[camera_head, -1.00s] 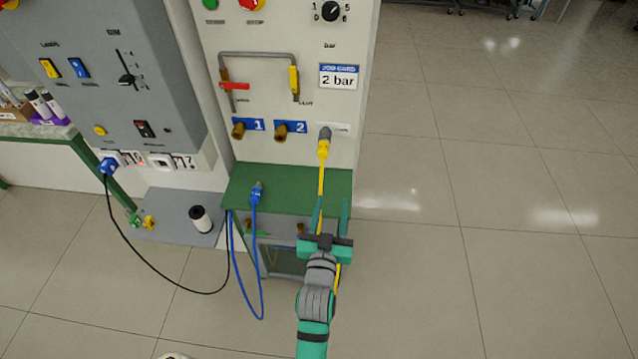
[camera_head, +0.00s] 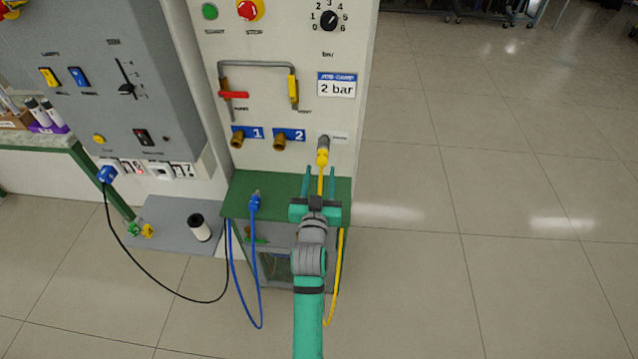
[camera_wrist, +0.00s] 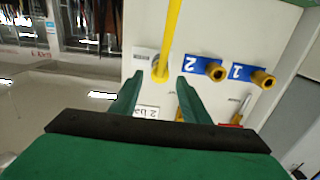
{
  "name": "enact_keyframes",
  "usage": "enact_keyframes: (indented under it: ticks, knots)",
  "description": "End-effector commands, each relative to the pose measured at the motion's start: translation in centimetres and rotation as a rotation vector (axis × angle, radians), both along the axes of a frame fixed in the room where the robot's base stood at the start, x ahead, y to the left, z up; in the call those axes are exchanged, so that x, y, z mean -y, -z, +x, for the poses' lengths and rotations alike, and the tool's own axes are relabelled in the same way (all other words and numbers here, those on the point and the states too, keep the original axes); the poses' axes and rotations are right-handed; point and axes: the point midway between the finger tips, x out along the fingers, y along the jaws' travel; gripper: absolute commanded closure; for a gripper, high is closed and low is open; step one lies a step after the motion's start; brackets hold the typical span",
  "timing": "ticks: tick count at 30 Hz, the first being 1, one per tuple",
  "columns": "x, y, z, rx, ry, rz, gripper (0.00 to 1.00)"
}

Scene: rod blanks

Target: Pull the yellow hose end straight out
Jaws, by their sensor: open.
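The yellow hose end (camera_head: 322,158) is seated on a grey fitting (camera_head: 323,142) at the lower right of the white panel. Its yellow hose (camera_head: 331,310) hangs down past the green shelf. In the wrist view the yellow hose (camera_wrist: 172,35) runs up from the hose end (camera_wrist: 160,70), which lies just beyond and between the fingertips. My gripper (camera_head: 321,172) is open and empty, its two green fingers pointing at the panel below the hose end. In the wrist view my gripper (camera_wrist: 156,82) has a finger on each side of the hose line. I see no contact.
Brass ports 1 (camera_head: 237,140) and 2 (camera_head: 279,143) sit left of the hose end. A blue hose end (camera_head: 254,203) stands on the green shelf (camera_head: 285,190). A red-handled valve (camera_head: 234,94) is above. The floor on the right is clear.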

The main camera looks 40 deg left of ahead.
Motion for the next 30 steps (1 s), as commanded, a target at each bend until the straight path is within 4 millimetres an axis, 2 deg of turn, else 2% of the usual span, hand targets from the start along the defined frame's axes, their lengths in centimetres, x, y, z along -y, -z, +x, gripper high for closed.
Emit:
enact_keyframes:
  ticks: [15,22,30]
  knots:
    - [-2.6,-0.1,4.4,0.002,0.000,0.001,0.58]
    - [-3.2,-0.1,5.2,0.001,0.000,0.001,0.58]
    - [-3.3,0.0,5.3,0.000,0.000,0.000,0.58]
